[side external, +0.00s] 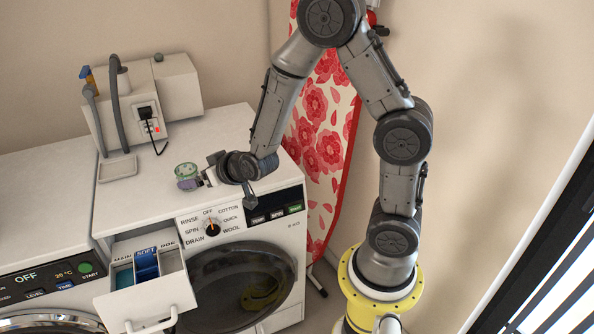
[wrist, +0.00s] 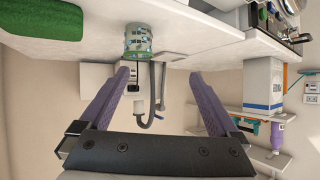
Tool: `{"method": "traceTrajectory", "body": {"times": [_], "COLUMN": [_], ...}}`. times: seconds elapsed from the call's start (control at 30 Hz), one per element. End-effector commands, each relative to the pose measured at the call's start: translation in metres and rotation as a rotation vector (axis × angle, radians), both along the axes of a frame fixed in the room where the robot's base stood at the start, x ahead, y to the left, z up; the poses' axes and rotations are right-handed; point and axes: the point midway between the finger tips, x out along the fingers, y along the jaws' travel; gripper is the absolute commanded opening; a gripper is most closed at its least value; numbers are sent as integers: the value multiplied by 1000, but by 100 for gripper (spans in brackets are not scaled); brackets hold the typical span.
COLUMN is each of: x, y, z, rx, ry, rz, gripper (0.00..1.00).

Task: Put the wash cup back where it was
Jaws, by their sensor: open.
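The wash cup, a small green patterned cup (side external: 186,169), is on the white top of the right washing machine (side external: 225,128), near its front left. In the wrist view, which is upside down, the cup (wrist: 138,41) shows beyond my fingertips, nearer the left finger. My gripper (side external: 188,184) is low over the machine top beside the cup, and a purple finger partly covers the cup's lower part in the side view. In the wrist view my gripper (wrist: 159,74) has its two purple fingers wide apart with nothing held between them. Whether a finger touches the cup cannot be told.
The detergent drawer (side external: 147,277) is pulled out, with several compartments. A shallow tray (side external: 117,168) and a wall unit with hoses and a plug (side external: 147,115) stand behind left. A floral ironing board (side external: 325,125) stands at the right. A green object (wrist: 55,18) shows in the wrist view.

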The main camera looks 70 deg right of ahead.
Motion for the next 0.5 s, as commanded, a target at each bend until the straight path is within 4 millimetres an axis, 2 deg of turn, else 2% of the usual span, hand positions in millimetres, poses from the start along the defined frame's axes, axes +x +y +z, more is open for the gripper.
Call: {"method": "traceTrajectory", "body": {"times": [0.03,0.17,0.27,0.4,0.5], "x": [-7,-39,-73,-132,-179], "y": [9,31,44,55,57], "z": [21,54,77,102,112], "rx": [24,67,78,67,48], "ry": [15,108,183,292,372], "rz": [33,121,184,255,288], "gripper": [97,97,97,97,97]}}
